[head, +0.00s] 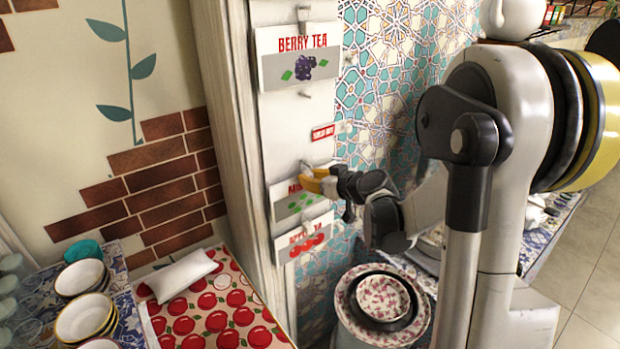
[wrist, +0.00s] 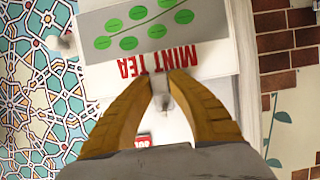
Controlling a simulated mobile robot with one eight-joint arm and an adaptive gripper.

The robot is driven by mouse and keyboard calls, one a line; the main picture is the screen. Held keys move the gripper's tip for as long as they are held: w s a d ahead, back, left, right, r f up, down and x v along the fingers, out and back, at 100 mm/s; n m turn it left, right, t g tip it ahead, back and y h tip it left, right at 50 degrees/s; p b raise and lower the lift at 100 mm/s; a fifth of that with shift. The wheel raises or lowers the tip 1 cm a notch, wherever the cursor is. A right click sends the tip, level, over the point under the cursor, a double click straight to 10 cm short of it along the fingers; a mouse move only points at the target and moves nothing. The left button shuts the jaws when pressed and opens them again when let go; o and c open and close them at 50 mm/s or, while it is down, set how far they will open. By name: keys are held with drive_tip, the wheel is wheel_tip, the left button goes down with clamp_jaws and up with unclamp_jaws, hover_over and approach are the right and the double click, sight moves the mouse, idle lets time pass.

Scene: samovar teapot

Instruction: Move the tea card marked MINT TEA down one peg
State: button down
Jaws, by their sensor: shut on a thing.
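The MINT TEA card (wrist: 155,30), white and grey with red letters and green leaves, shows upside down in the wrist view. In the head view the mint card (head: 300,204) is against the white board (head: 284,130), its lettering mostly hidden by my gripper. My gripper (head: 309,180) is shut on the card's top edge with its yellow fingers, and its tips (wrist: 163,80) meet there in the wrist view. I cannot tell whether the card hangs on a peg. A card with red cherries (head: 303,240) is just below, its upper part partly covered.
The BERRY TEA card (head: 300,60) hangs high on the board, with a small red sign (head: 323,132) below it. Bare pegs (head: 304,94) stick out between. Stacked bowls (head: 83,320) and a cherry-print cloth (head: 215,300) are lower left. A floral plate (head: 383,298) is below my arm.

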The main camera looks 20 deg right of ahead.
drive_tip(key=c, duration=1.3)
unclamp_jaws()
drive_tip(key=v, duration=1.2)
drive_tip(key=s+a+f+g+b, duration=0.4)
drive_tip(key=s+a+f+b, duration=0.4)
drive_tip(key=a+f+b, duration=0.4)
drive_tip(key=s+a+f+m+g+h+b, duration=0.2)
drive_tip(key=s+f+b, duration=0.4)
drive_tip(key=s+f, duration=0.3)
drive_tip(key=shift+s+a+f+h, duration=0.2)
drive_tip(key=shift+s+a+h, duration=0.2)
drive_tip(key=shift+s+a, duration=0.7)
drive_tip(key=shift+s+d, duration=0.15)
drive_tip(key=shift+d, duration=0.05)
